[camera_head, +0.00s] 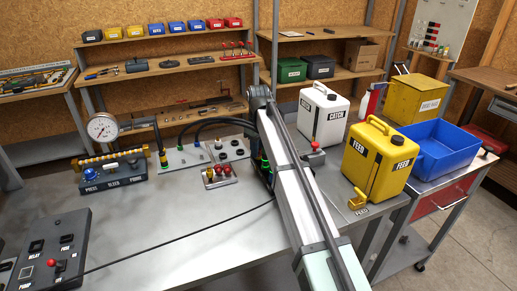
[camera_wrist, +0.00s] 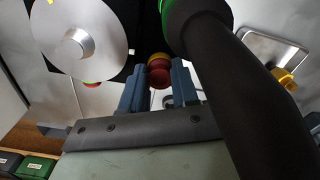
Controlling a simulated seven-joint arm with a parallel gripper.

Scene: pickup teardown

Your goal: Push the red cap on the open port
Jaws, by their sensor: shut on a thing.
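In the wrist view the two blue fingers of my gripper (camera_wrist: 158,88) are shut on a red cap (camera_wrist: 160,76). A yellow ring (camera_wrist: 158,56) shows just beyond the cap; I cannot tell whether the cap touches it or what the ring belongs to. In the head view my arm hides the gripper and the held cap. The open port cannot be made out.
In the wrist view a thick black hose (camera_wrist: 235,70) with a green ring passes close right of the fingers, and a silver disc (camera_wrist: 80,38) is at left. White (camera_head: 322,117) and yellow (camera_head: 379,158) jugs stand right of my arm. The front bench is mostly clear.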

